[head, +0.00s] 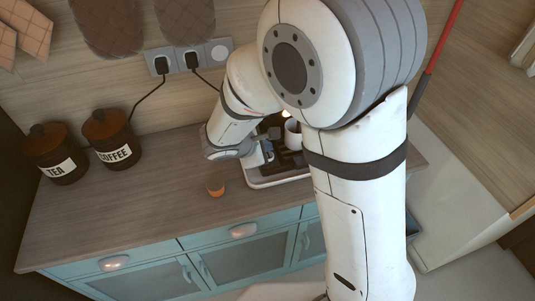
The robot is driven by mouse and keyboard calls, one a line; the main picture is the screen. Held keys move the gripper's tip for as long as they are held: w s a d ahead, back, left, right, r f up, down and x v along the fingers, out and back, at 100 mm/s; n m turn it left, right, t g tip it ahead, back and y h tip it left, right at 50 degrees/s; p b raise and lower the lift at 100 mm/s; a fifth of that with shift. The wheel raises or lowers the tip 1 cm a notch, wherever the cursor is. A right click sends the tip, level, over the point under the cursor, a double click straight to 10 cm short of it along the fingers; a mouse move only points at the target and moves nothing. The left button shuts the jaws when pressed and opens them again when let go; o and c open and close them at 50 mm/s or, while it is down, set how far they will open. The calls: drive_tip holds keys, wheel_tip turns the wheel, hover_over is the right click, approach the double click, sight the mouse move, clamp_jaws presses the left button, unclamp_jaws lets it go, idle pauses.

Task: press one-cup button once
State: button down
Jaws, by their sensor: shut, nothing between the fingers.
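A coffee machine with a white base tray (262,182) stands on the wooden counter, mostly hidden behind my arm. A white cup (292,133) shows at the machine, partly covered by my arm. My gripper (268,153) is at the machine's near left side, small in the picture and pointing toward it. It is shut and holds nothing. The one-cup button cannot be made out, and whether my fingertips touch the machine cannot be told.
TEA (56,157) and COFFEE (109,140) jars stand at the back left. Two plugs with black cables sit in the wall socket (190,57). The counter's front left (110,215) is clear.

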drive_tip(key=shift+r+p, duration=1.5)
drive_tip(key=shift+r, duration=0.9)
drive_tip(key=shift+f, duration=0.1)
